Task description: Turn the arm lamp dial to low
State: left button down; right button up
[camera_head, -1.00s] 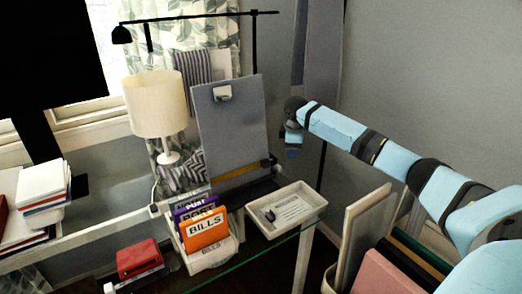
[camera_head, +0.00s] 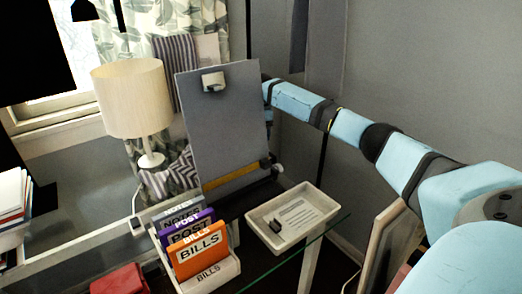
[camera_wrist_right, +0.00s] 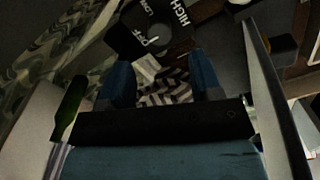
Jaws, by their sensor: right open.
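The arm lamp's black head (camera_head: 84,10) hangs at the top left of the head view, its upper part cut off. In the right wrist view a black dial face (camera_wrist_right: 158,28) with the words OFF, LOW and HIGH lies just beyond my fingertips. A small white mark (camera_wrist_right: 151,41) on it sits beside OFF. My right gripper (camera_wrist_right: 162,72) is open, its two blue fingers apart with nothing clearly between them. Striped cloth shows beyond the gap. In the head view my right arm reaches behind the grey board, which hides the gripper. My left gripper is not in view.
The grey clipboard (camera_head: 228,125) stands upright beside my right arm. A cream table lamp (camera_head: 130,100) is left of it. A file holder with an orange BILLS folder (camera_head: 201,250) and a white tray (camera_head: 292,218) stand in front. The wall is close on the right.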

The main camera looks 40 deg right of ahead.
notch_tip(320, 180, down, 7)
jog(key=shift+r+b, duration=0.1)
jog(key=shift+b, duration=0.35)
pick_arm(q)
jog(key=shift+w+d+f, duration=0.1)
pick_arm(e)
jog(key=c, duration=0.9)
jog(key=r+m+p, duration=0.1)
jog(key=p, duration=0.2)
jog(key=shift+p, duration=0.35)
jog(key=m+p, duration=0.2)
jog(key=p, duration=0.2)
jog(key=shift+f, duration=0.1)
jog(key=shift+f+m+p, duration=0.25)
jog(key=shift+m+p, duration=0.35)
jog(key=shift+m, duration=0.1)
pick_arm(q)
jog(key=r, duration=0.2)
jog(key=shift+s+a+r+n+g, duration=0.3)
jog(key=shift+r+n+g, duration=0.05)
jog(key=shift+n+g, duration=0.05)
pick_arm(e)
jog(key=shift+f, duration=0.1)
